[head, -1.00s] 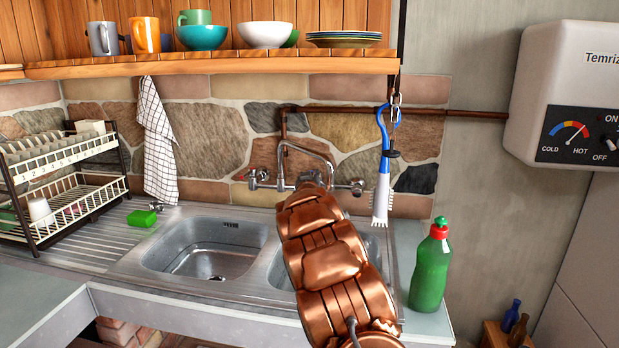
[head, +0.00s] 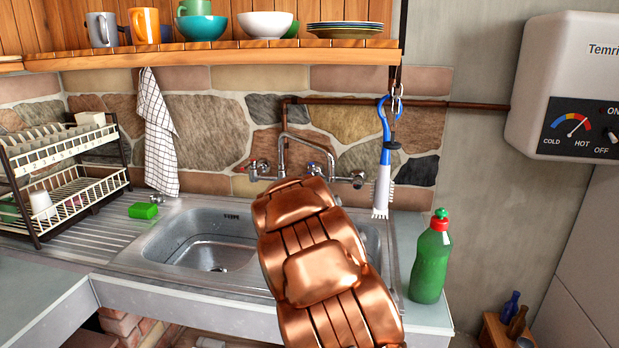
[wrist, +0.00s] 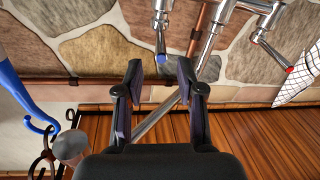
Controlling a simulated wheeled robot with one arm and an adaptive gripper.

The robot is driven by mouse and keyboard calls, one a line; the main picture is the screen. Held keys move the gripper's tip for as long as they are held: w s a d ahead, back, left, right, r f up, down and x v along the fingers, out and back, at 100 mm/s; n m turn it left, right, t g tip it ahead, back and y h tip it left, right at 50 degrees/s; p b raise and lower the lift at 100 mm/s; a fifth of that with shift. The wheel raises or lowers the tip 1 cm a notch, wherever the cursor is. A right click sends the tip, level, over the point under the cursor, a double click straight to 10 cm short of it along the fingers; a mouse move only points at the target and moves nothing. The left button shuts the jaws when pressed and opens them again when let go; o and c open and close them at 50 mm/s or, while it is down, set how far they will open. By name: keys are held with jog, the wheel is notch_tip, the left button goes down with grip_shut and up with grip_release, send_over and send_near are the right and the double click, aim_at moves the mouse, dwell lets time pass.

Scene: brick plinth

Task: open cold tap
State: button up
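The cold tap handle, a metal lever with a blue tip (wrist: 160,45), points toward my gripper in the wrist view. In the head view the blue-marked handle (head: 315,168) shows just above my copper arm. My gripper (wrist: 159,70) is open and empty, with its two dark fingers apart. The blue tip appears in line with the gap, just beyond the fingertips; I cannot tell the distance. The hot handle with a red tip (wrist: 289,69) is to the right in the wrist view. The spout (head: 305,137) arches over the sink. My arm hides my gripper in the head view.
A blue and white brush (head: 383,170) hangs on a hook right of the tap. A green bottle (head: 431,260) stands on the right counter. A wooden shelf (head: 220,57) with dishes runs above. A dish rack (head: 65,185) and checked towel (head: 157,135) are at left.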

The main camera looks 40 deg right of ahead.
jog(key=shift+v, duration=0.95)
